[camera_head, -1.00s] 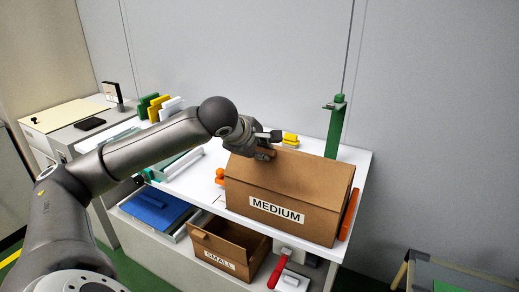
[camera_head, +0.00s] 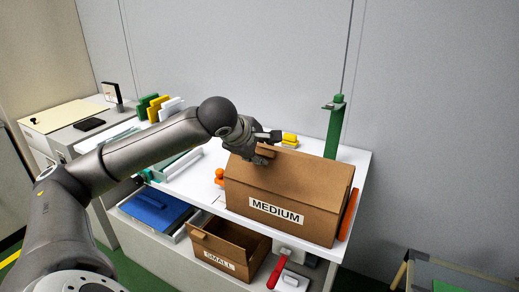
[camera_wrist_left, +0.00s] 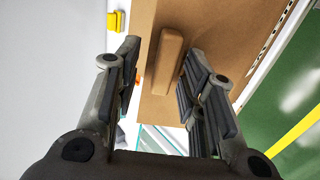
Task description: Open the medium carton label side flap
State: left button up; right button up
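The medium carton (camera_head: 300,186) is a brown box on the white table, with a "MEDIUM" label on its front face. Its top looks closed. A raised brown tab (camera_wrist_left: 168,62) stands on the top flap. My left gripper (camera_head: 266,147) is over the left part of the carton's top. In the left wrist view my gripper (camera_wrist_left: 161,66) is open, with the tab between its fingers. The right finger is close to the tab, and there is a gap on the left. I cannot tell whether either finger touches it. My right gripper is not in view.
A small open carton (camera_head: 238,240) sits on the shelf below, beside a blue case (camera_head: 156,208). A green post (camera_head: 335,130) rises behind the medium carton. A yellow part (camera_head: 290,140) lies behind it, and an orange piece (camera_head: 349,215) is at its right.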

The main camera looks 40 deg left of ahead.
pick_arm(q)
jog(key=v, duration=1.2)
